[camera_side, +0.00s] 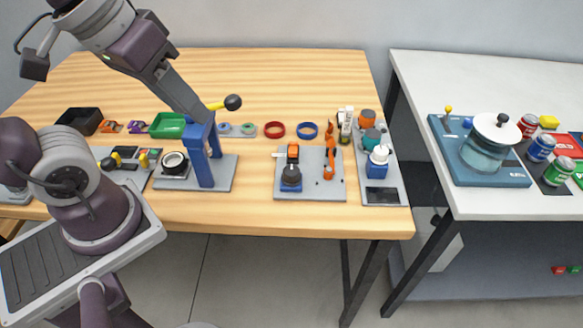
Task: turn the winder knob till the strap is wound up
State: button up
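A grey plate (325,190) near the front edge of the wooden table carries a small blue device with a dark round knob (291,175) on its front. This looks like the winder. An orange piece (293,152), perhaps the strap, shows just behind the knob. How much strap is wound cannot be told at this size. My gripper (192,105) appears at the upper left, a long grey end reaching down to the blue upright frame. It is well to the left of the knob and apart from it. Its fingertips cannot be made out.
The blue upright frame (203,150) with a yellow, black-balled lever stands left of the winder. An orange upright tool (329,150) is close on its right. Red (274,130) and blue rings lie behind. A plate with bottles (382,195) is at the right.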

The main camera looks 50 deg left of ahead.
jog(key=o, duration=0.3)
jog(key=w+f+n, duration=0.1)
jog(key=w+n, duration=0.1)
jog(key=w+f+n+g, duration=0.1)
jog(key=w+n, duration=0.1)
jog(key=w, duration=0.1)
jog(key=w+d+f+n+g, duration=0.1)
jog(key=w+n, duration=0.1)
jog(key=w, duration=0.1)
jog(key=shift+w+d+f+h, duration=0.1)
jog(key=shift+w+h, duration=0.15)
jog(key=shift+h, duration=0.05)
jog(key=shift+o, duration=0.2)
jog(key=n+g, duration=0.3)
jog(key=n, duration=0.6)
send_over(292, 170)
jog(key=shift+y, duration=0.4)
notch_tip(292, 170, down, 13)
jog(key=shift+s+r, duration=0.1)
jog(key=shift+s, duration=0.05)
jog(key=shift+n, duration=0.4)
notch_tip(292, 170, down, 7)
jog(key=shift+f, duration=0.5)
grip_shut()
